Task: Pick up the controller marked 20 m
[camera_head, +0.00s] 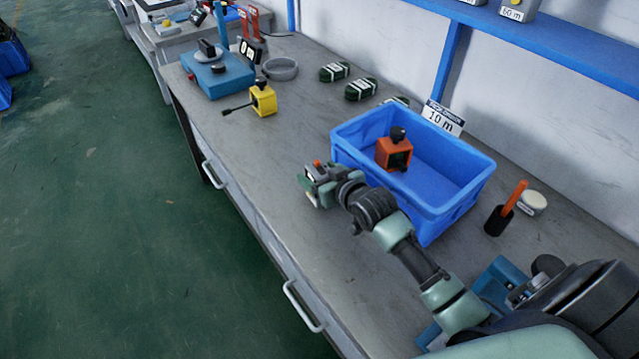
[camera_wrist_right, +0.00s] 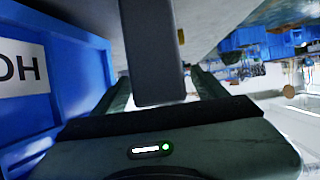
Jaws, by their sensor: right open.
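No marking of 20 m can be read in either view. A grey controller (camera_head: 517,9) on the blue shelf at the top right carries a label that reads 60 m, and its top is cut off. Another grey piece with yellow (camera_head: 473,2) beside it is mostly cut off. My right gripper (camera_head: 312,184) is open, beside the near left side of the blue bin and above the table's front part. No object is visibly held. In the right wrist view, a dark bar that I cannot identify fills the space between the fingers. My left gripper is not in view.
The blue bin (camera_head: 462,212), with a 10 m sign (camera_head: 441,118), holds an orange device (camera_head: 394,154). A yellow device (camera_head: 263,100), a blue box (camera_head: 219,77) and a grey ring (camera_head: 280,69) stand farther left. An orange-handled tool (camera_head: 514,199) is right of the bin.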

